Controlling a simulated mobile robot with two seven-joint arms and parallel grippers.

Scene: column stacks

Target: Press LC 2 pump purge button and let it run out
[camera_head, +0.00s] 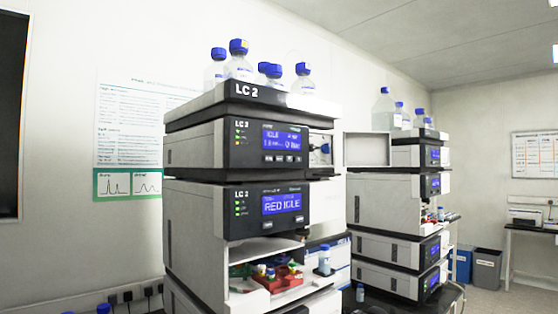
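The LC 2 stack stands in the middle of the head view, under a top tray labelled LC 2 (261,93). Its upper module, the likely pump (240,145), has a lit blue screen (285,137) and a row of small buttons (283,159) below it. The screen text is too small to read surely, and I cannot tell which button is purge. The module below (237,211) has a blue screen reading "RED IDLE" and two small buttons. Neither of my grippers is in view.
Blue-capped bottles (239,66) stand on top of LC 2. An open bay (262,248) below holds a red tray (278,280) with vials. A second stack (398,215) stands behind to the right. Grey and blue bins (487,268) stand far right, with open floor near them.

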